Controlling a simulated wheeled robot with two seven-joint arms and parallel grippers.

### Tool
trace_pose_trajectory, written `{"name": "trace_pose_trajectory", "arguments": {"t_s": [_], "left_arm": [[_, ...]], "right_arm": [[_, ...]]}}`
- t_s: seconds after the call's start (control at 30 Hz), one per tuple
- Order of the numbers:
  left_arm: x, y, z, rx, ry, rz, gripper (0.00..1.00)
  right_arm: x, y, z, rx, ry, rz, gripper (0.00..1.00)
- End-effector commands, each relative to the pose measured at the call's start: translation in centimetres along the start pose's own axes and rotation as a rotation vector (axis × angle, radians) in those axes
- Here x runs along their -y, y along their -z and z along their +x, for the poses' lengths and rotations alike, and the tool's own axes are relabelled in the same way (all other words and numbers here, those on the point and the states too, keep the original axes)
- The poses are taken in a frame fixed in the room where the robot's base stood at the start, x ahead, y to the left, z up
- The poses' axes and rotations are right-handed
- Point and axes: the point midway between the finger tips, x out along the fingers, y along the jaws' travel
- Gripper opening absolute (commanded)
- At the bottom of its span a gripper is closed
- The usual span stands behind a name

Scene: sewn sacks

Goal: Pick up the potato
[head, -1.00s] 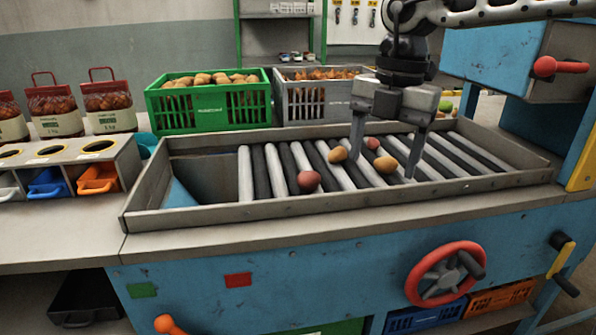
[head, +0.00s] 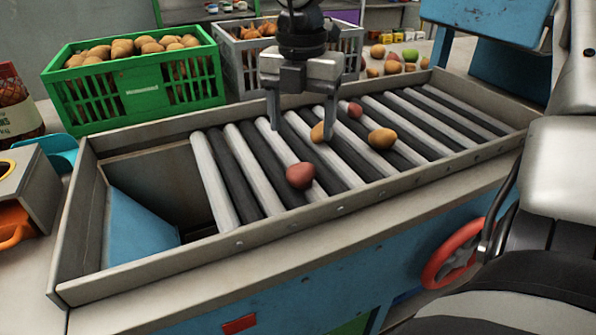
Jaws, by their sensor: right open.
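A small tan potato (head: 317,132) lies on the roller conveyor (head: 237,243). My right gripper (head: 302,131) points down over the rollers, open, its fingers apart. The tan potato is beside its right finger, which hides part of it; I cannot tell whether they touch. A second tan potato (head: 382,138) lies to the right. A red potato-like piece (head: 300,176) lies nearer the front, and another red one (head: 355,110) lies behind, right of the gripper. My left gripper is out of view.
A green crate of potatoes (head: 132,104) and a grey crate (head: 240,70) stand behind the conveyor. Raised metal walls edge the rollers, with a blue chute (head: 137,232) at the left end. Several loose pieces lie on the back right surface.

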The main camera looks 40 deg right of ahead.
Motion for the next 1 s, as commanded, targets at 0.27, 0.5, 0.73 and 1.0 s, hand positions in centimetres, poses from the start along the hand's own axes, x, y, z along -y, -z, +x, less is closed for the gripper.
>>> {"name": "trace_pose_trajectory", "arguments": {"t_s": [0.27,0.5,0.73,1.0], "left_arm": [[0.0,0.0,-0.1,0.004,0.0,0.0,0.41],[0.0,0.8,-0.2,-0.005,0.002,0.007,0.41],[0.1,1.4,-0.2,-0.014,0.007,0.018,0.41],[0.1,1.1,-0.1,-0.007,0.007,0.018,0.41]], "right_arm": [[0.0,0.0,4.2,-0.002,0.002,-0.001,0.7],[0.1,-0.2,6.2,-0.003,0.003,0.0,0.7],[0.1,-0.3,9.3,-0.002,0.002,-0.001,0.7],[0.0,-0.4,9.7,0.0,-0.002,-0.001,0.7]]}}
